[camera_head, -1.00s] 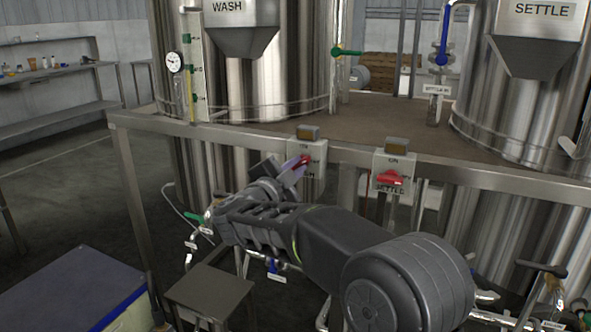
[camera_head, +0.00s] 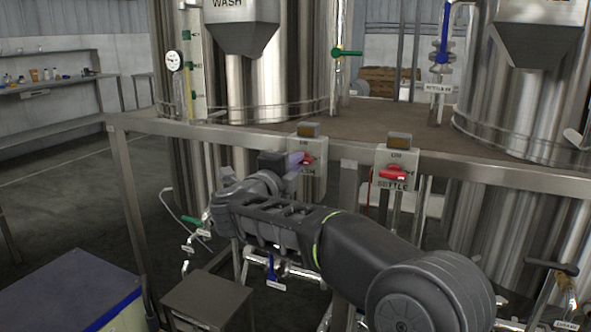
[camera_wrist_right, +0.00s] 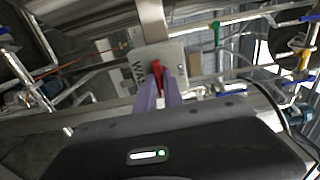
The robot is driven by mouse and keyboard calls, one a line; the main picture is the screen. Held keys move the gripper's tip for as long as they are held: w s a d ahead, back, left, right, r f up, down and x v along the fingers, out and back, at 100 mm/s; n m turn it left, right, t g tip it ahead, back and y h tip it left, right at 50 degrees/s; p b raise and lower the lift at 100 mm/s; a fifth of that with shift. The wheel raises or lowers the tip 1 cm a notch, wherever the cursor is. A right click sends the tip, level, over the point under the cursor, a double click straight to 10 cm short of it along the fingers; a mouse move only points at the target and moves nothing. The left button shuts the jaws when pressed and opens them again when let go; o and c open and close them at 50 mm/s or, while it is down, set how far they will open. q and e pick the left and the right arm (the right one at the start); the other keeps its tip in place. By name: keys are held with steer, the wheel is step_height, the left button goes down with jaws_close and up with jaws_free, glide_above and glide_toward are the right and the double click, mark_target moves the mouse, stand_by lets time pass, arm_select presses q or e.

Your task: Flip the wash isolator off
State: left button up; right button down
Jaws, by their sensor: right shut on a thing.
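The wash isolator is a grey box (camera_head: 316,176) on the front rail, below the WASH tank, with a red handle (camera_head: 308,157). My right gripper (camera_head: 298,162) is at the front of this box, and its purple-grey fingers are shut on the red handle. In the right wrist view the fingers (camera_wrist_right: 158,92) close around the red handle (camera_wrist_right: 157,70), against the plate (camera_wrist_right: 150,64) with WASH lettering. The fingers partly cover the handle and the label, and the handle's exact angle is hard to read. My left gripper is not in view.
The settle isolator (camera_head: 394,180), with its own red handle, stands to the right on the same rail (camera_head: 450,167). Pipes and valves with green and blue handles lie below. A small grey stand (camera_head: 207,296) and a blue-topped box (camera_head: 65,290) are at lower left.

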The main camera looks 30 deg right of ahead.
steer(key=shift+f, duration=0.1)
stand_by(0.3)
steer(key=c, duration=1.5)
jaws_free()
steer(key=shift+o, duration=0.2)
steer(key=shift+a, duration=0.1)
steer(key=v, duration=0.7)
steer(key=shift+s+a+p, duration=0.25)
steer(key=shift+p, duration=0.05)
